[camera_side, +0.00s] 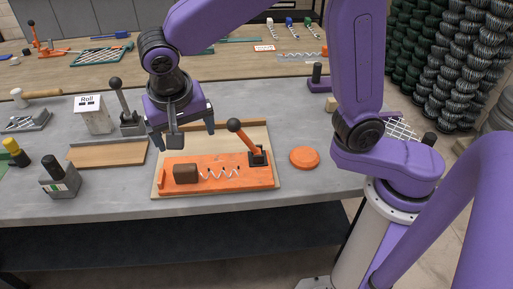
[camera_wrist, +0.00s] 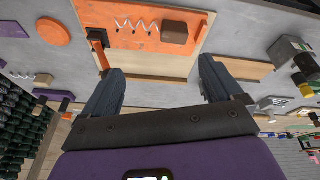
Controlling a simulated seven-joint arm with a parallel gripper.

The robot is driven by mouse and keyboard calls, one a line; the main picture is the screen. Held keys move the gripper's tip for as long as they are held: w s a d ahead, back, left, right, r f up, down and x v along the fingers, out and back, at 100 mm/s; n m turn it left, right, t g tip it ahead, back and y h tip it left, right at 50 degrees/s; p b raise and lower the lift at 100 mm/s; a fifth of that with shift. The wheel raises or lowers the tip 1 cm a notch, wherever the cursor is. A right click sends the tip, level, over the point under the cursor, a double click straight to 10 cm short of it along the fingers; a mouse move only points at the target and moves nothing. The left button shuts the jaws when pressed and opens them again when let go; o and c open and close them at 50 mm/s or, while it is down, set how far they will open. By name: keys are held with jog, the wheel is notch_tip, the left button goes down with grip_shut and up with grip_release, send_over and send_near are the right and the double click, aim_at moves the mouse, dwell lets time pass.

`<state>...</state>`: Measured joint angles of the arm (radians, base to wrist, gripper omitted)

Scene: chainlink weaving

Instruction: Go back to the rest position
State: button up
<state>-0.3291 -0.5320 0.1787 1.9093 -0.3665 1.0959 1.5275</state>
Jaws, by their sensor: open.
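My gripper (camera_side: 183,141) is open and empty above the back left part of the wooden board in the side view. In the wrist view its two dark fingers (camera_wrist: 163,92) stand wide apart with nothing between them. The orange plate (camera_side: 217,175) lies on the wooden board, with a brown block (camera_side: 186,173), a wavy wire (camera_side: 220,173) and a lever (camera_side: 246,141) with an orange handle on it. These also show at the top of the wrist view, where the brown block (camera_wrist: 175,33) is near the wire (camera_wrist: 137,27).
An orange disc (camera_side: 304,157) lies right of the board. At left stand a white "Roll" box (camera_side: 93,115), a black-knobbed lever (camera_side: 121,98), a wooden board (camera_side: 108,153) and a grey block with a black knob (camera_side: 60,174). A second table (camera_side: 230,58) stands behind.

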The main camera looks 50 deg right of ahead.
jog(key=s+d+f+n+g+y, duration=0.2)
jog(key=s+d+f+n+y, duration=0.1)
jog(key=s+d+n, duration=1.5)
jog(key=s+d, duration=0.1)
jog(key=s, duration=0.3)
jog(key=shift+d+f+g, duration=0.15)
jog(key=shift+g, duration=0.15)
